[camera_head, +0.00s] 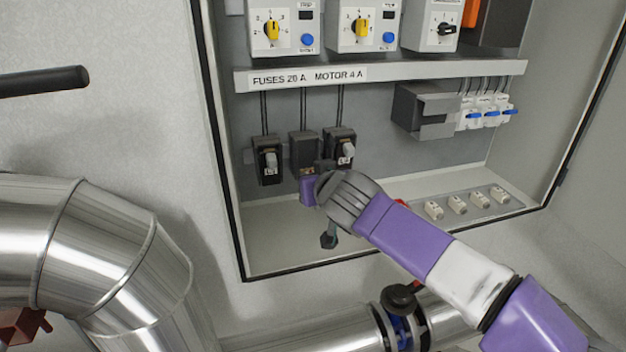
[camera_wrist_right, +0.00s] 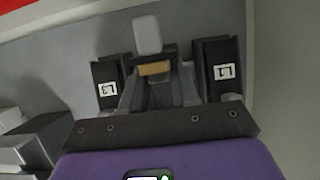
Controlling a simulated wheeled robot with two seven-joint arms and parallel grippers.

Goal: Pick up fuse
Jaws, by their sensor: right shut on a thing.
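My right gripper (camera_head: 328,186) is in front of the middle black fuse holder (camera_head: 304,142), at its lower end. In the right wrist view its two grey fingers (camera_wrist_right: 155,88) are closed in on the fuse, whose pale grey body (camera_wrist_right: 147,36) shows past the fingertips. A tan strip (camera_wrist_right: 155,69) lies between the fingertips. I cannot tell whether the fuse still touches the holder. The left holder (camera_head: 262,174) and the right holder (camera_head: 333,134) each have a pale grey part in front. My left gripper is not in view.
A label rail (camera_head: 420,70) runs above the holders. Blue-levered switches (camera_head: 490,115) are at the right. Shiny pipes (camera_head: 110,250) stand outside the cabinet.

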